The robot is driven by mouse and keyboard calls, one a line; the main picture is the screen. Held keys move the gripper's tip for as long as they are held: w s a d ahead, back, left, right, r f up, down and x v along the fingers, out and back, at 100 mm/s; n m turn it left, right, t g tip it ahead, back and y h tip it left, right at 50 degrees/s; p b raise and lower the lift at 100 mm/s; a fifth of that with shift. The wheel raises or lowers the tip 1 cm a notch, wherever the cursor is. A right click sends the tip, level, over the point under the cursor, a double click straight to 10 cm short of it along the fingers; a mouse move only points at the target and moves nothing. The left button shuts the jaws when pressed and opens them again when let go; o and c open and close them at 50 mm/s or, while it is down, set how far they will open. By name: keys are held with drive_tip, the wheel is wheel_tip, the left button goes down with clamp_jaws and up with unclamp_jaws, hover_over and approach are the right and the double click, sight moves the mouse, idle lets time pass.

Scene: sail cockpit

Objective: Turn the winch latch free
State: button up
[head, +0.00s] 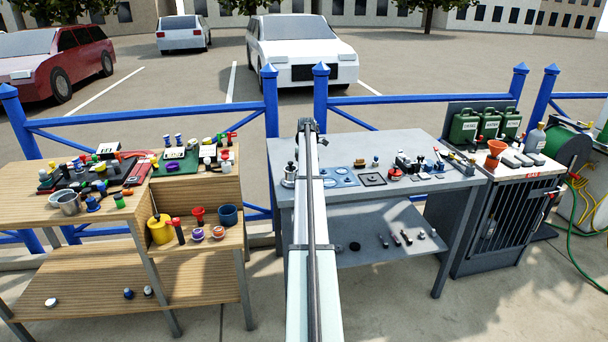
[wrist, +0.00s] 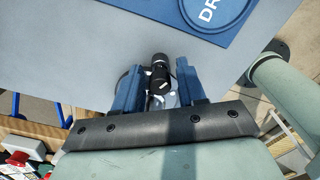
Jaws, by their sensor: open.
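My gripper (wrist: 157,84) is open in the wrist view, with one blue-grey finger on each side of a short black cylindrical part (wrist: 159,66). Bright metal shows below and beside this part, partly hidden by the fingers. I cannot tell whether either finger touches it. In the head view a silver upright fitting with a dark knob, which looks like the winch (head: 289,175), stands at the left end of the grey workbench (head: 385,145). My arm runs beside it and hides its right side. The gripper's fingers cannot be made out in the head view. The latch's position is unclear.
A blue panel with round recesses (head: 341,177) lies right of the winch; its lettering shows in the wrist view (wrist: 208,12). Small tools and fittings crowd the bench's right half. A cluttered wooden bench (head: 28,185) stands left, green cans (head: 465,126) right. Blue railings run behind.

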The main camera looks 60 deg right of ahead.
drive_tip(key=m, duration=1.3)
drive_tip(key=shift+m, duration=0.4)
drive_tip(key=c, duration=0.6)
drive_tip(key=n, duration=0.3)
drive_tip(key=shift+d+n, duration=0.15)
drive_tip(key=shift+n, duration=0.25)
clamp_jaws()
drive_tip(key=shift+n, duration=0.3)
drive_tip(key=shift+w, duration=0.1)
